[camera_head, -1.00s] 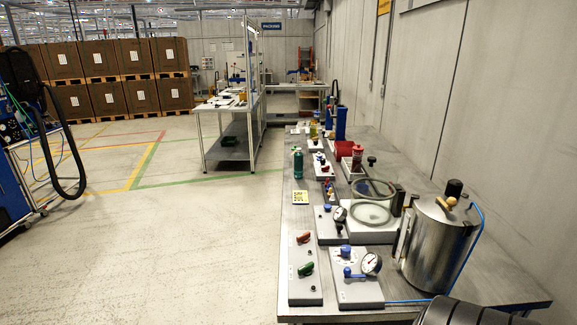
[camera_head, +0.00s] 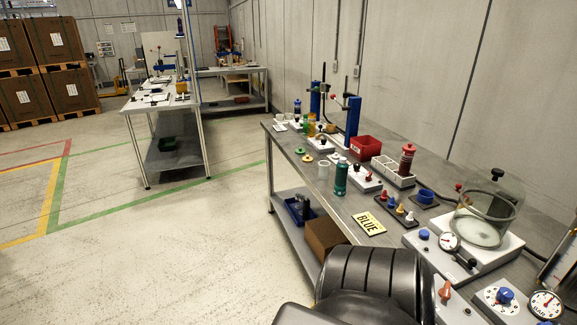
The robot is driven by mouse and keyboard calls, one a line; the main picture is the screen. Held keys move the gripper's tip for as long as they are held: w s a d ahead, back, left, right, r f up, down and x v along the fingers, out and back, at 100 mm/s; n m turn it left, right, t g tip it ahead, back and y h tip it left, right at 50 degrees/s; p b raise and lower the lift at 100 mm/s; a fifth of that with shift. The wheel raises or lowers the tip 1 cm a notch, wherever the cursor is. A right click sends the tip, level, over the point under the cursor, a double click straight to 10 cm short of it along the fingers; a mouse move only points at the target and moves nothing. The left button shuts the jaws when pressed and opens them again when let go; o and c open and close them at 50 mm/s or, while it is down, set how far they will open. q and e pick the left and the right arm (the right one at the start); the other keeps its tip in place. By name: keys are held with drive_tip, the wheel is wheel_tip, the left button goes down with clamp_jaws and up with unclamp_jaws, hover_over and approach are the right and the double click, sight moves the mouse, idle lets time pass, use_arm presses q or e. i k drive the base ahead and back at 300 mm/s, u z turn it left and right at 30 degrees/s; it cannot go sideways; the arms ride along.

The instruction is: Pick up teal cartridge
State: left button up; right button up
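A teal cylindrical cartridge (camera_head: 341,178) with a narrower cap stands upright near the left edge of the grey workbench (camera_head: 292,147). A dark red bottle (camera_head: 406,161) stands further right in a white rack. Neither of my grippers is in view. Only a black, ribbed part of my own arm shows at the bottom middle, well apart from the cartridge.
A panel with coloured knobs (camera_head: 397,211), a red bin (camera_head: 366,147) and a glass bell jar (camera_head: 488,210) crowd the bench. Open floor (camera_head: 180,255) lies to the left.

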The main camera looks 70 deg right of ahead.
sight(341, 171)
drive_tip(key=i, duration=0.8)
drive_tip(key=z, duration=4.2)
drive_tip(key=i, duration=0.5)
drive_tip(key=u, duration=0.05)
